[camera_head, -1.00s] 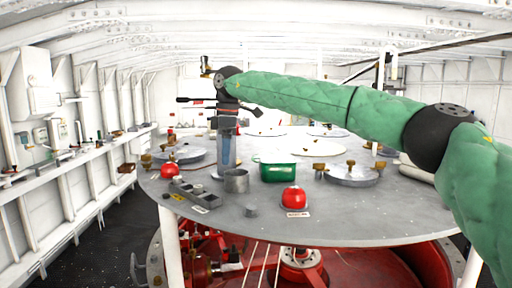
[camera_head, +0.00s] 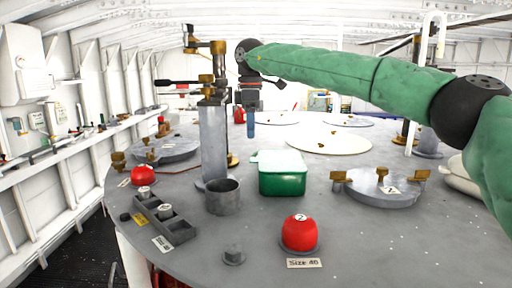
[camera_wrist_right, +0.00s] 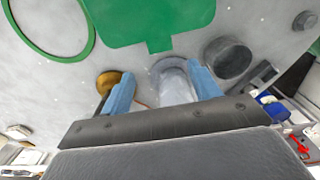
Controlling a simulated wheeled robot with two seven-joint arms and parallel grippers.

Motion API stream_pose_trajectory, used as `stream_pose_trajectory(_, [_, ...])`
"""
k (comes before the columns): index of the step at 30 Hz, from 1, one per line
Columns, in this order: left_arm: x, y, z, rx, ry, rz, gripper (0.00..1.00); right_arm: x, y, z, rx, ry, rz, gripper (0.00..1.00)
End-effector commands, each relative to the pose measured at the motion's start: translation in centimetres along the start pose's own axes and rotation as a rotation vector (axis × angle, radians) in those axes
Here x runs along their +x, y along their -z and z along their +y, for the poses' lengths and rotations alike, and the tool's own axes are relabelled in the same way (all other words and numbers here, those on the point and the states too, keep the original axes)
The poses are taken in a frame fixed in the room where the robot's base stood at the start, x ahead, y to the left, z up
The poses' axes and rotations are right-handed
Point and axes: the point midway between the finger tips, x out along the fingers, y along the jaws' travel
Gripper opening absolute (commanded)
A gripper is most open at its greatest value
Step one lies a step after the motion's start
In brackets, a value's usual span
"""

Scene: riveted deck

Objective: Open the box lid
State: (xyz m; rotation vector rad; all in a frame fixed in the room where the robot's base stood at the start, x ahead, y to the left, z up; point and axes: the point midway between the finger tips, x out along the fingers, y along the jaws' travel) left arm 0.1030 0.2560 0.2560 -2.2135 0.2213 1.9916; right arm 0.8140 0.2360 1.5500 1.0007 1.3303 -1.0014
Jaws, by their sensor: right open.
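The green box (camera_head: 282,182) stands on the round grey deck table, with its pale green lid (camera_head: 280,159) shut on top. In the right wrist view, a flat green shape with a small tab (camera_wrist_right: 150,18) at the top edge looks like the box from above. My right gripper (camera_head: 250,122) hangs behind and left of the box in the head view, apart from it. Its blue fingers (camera_wrist_right: 162,88) are spread, with a grey post (camera_wrist_right: 176,82) showing between or beyond them. I cannot tell how far off the post is. My left gripper is not in view.
A tall grey post with brass fittings (camera_head: 213,145) and a grey cup (camera_head: 223,197) stand left of the box. A red dome (camera_head: 299,233) sits in front, and a round hatch with brass clamps (camera_head: 382,190) sits right. Bare table (camera_head: 390,245) lies at front right.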

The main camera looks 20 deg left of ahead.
Motion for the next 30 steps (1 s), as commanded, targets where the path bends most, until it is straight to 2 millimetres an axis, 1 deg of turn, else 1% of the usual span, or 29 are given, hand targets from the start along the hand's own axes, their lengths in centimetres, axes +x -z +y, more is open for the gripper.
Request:
stream_pose_trajectory(5, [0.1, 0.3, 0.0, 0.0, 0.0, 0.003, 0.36, 0.8, 0.0, 0.0, -0.001, 0.001, 0.0, 0.62])
stream_pose_trajectory(8, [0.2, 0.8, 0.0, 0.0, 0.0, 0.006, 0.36, 1.8, 0.0, 0.0, -0.001, 0.002, 0.0, 0.62])
stream_pose_trajectory(18, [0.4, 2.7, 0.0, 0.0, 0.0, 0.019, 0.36, 6.5, -0.1, 0.0, 0.0, 0.002, 0.0, 0.62])
stream_pose_trajectory(21, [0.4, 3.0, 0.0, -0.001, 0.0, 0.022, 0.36, 7.4, 0.0, 0.0, 0.0, 0.001, 0.0, 0.62])
stream_pose_trajectory(24, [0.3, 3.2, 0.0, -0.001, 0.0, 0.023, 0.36, 7.8, 0.0, 0.0, 0.0, 0.0, 0.001, 0.62])
stream_pose_trajectory(30, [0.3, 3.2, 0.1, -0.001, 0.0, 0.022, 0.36, 7.8, 0.0, 0.0, 0.0, 0.0, 0.0, 0.62])
